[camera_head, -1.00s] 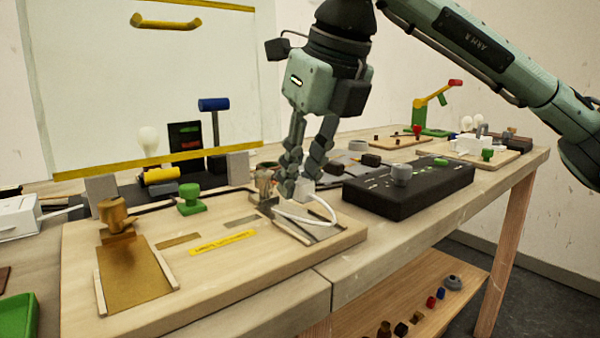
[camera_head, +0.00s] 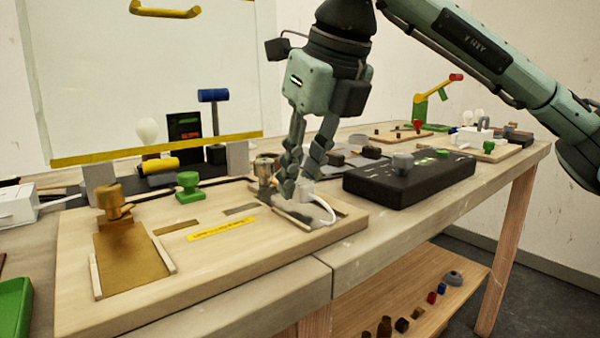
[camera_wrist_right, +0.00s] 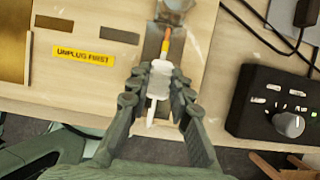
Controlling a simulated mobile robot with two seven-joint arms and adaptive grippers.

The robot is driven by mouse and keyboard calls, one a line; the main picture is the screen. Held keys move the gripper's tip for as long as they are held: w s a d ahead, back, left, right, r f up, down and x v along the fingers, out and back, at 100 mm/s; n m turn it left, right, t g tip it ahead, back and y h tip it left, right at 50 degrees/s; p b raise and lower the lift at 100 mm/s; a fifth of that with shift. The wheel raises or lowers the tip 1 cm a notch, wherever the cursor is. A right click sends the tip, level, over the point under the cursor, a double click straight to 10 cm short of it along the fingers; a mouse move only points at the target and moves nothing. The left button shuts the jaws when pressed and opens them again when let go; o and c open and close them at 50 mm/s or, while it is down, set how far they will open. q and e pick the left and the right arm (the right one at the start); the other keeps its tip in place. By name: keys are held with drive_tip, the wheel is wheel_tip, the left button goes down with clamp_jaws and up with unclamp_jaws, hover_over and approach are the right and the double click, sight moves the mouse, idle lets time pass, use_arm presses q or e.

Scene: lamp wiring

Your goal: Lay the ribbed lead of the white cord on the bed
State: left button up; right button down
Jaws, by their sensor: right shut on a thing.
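My right gripper (camera_head: 297,194) is shut on the white cord (camera_head: 326,210), low over the grey metal bed (camera_head: 298,219) at the right of the wooden board. In the right wrist view the cord's white end (camera_wrist_right: 158,80) sits between the fingertips (camera_wrist_right: 158,90). A thin orange lead (camera_wrist_right: 165,42) runs from it towards the silver clamp post (camera_wrist_right: 175,5). Ribs on the lead are too small to tell, and I cannot tell whether it touches the bed. A second, brass bed (camera_head: 130,268) with a brass post (camera_head: 114,203) lies at the left. My left gripper is not in view.
A black box with a grey dial (camera_head: 410,182) stands right of the board. A clear panel with yellow edging (camera_head: 155,150) stands behind. A green tray (camera_head: 15,310) is at front left.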

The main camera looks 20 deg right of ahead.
drive_tip(key=shift+f, duration=0.25)
idle(0.3)
drive_tip(key=shift+f+b, duration=0.25)
drive_tip(key=shift+b, duration=0.15)
drive_tip(key=shift+f, duration=0.25)
idle(0.4)
drive_tip(key=c, duration=1.3)
unclamp_jaws()
drive_tip(key=shift+r, duration=0.1)
drive_tip(key=v, duration=1.2)
